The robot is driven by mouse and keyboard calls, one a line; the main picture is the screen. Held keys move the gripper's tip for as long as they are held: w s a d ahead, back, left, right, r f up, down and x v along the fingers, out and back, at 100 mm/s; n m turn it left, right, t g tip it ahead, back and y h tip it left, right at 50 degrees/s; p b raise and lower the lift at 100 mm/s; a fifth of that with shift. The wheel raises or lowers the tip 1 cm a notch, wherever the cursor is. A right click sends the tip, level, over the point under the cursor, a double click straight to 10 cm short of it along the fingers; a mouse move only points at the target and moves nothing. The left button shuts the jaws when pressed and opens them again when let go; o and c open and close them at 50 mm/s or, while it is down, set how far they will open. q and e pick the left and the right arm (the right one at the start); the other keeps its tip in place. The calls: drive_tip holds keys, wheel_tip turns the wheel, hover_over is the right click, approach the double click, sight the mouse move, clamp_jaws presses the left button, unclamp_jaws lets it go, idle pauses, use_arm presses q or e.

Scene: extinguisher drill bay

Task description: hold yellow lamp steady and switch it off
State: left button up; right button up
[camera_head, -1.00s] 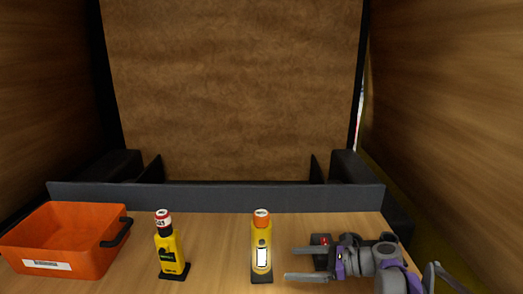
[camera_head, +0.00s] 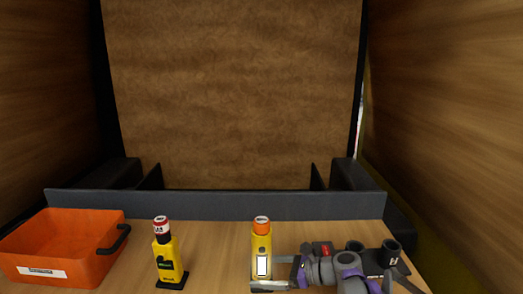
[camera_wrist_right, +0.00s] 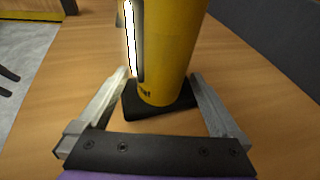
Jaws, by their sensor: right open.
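The yellow lamp (camera_head: 261,246) stands upright on the table, with an orange top and a bright lit white panel on its front. In the right wrist view the lamp (camera_wrist_right: 172,50) rises from a black square base (camera_wrist_right: 165,112). My right gripper (camera_head: 272,274) is open, with its fingers reaching in from the right around the lower part of the lamp. In the right wrist view its fingers (camera_wrist_right: 160,95) stand on either side of the lamp, with visible gaps. My left gripper is not in view.
A yellow and black device (camera_head: 168,262) with a red and white top stands left of the lamp. An orange bin (camera_head: 65,250) is at the far left. A black holder (camera_head: 382,262) with round cups sits right, behind my arm. A dark ledge (camera_head: 220,203) closes the back.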

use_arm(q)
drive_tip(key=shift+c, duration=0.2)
use_arm(e)
drive_tip(key=c, duration=1.3)
use_arm(q)
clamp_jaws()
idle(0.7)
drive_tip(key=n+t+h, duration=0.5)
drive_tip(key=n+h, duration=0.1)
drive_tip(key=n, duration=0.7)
approach(258, 260)
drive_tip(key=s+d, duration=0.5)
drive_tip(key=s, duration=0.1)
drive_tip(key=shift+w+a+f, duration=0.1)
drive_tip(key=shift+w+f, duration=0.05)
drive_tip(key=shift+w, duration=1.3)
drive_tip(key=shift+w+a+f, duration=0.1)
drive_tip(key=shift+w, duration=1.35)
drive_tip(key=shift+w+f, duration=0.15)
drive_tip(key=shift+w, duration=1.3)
